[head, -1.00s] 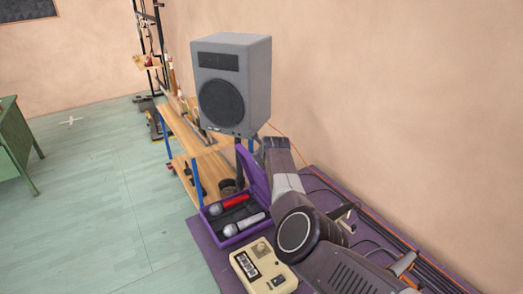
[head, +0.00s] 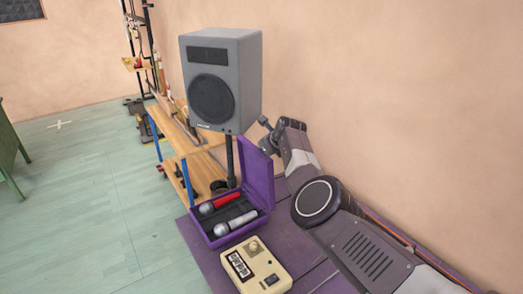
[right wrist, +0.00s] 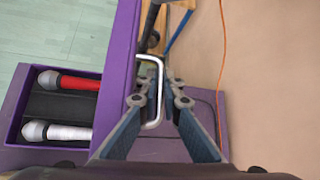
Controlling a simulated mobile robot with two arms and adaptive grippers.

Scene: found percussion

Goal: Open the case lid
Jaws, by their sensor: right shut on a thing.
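The purple case (head: 208,236) stands on the purple table with its lid (head: 259,178) raised roughly upright on the wall side. A red microphone (head: 220,203) and a silver-white microphone (head: 236,222) lie in its dark interior; both also show in the right wrist view. My right gripper (head: 267,146) is at the top of the lid, on the wall side. In the right wrist view, my right gripper (right wrist: 160,92) is shut on the pale metal handle (right wrist: 158,68) beside the lid's edge (right wrist: 120,60). My left gripper is not in view.
A grey speaker (head: 222,80) on a stand rises close behind the lid. A beige box with buttons (head: 256,266) sits in front of the case. The wall is close on the right. A wooden shelf (head: 180,135) stands behind. Open floor lies left.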

